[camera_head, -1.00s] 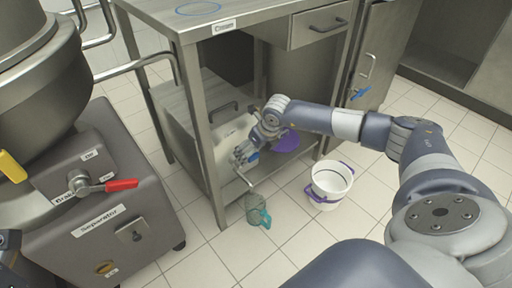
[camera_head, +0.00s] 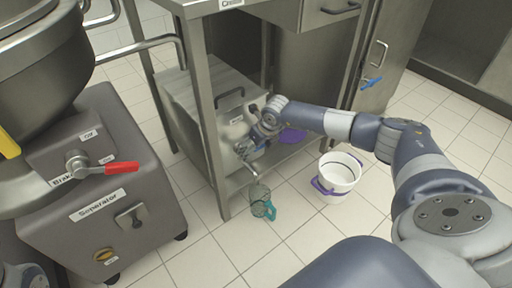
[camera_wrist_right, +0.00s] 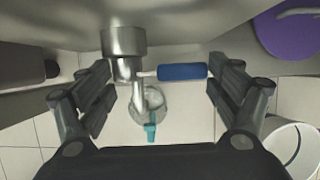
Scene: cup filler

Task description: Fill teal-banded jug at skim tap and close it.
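The jug (camera_head: 259,193) is clear with a teal handle and stands on the floor under the tap's spout (camera_head: 252,172). In the wrist view the jug (camera_wrist_right: 148,106) shows below the metal tap (camera_wrist_right: 124,58), its teal handle towards me. The tap's lever has a blue grip (camera_wrist_right: 183,72), pointing right. My right gripper (camera_wrist_right: 160,92) is open, its fingers on either side of the tap and lever; the right finger is close to the blue grip's end. In the head view the right gripper (camera_head: 252,146) partly hides the tap. Any liquid in the jug cannot be made out. My left gripper is not in view.
A white bucket with purple handles (camera_head: 338,175) stands on the floor right of the jug. A steel table leg (camera_head: 208,120) is close left of the tap. The separator machine (camera_head: 100,190) stands at left. Front floor is clear.

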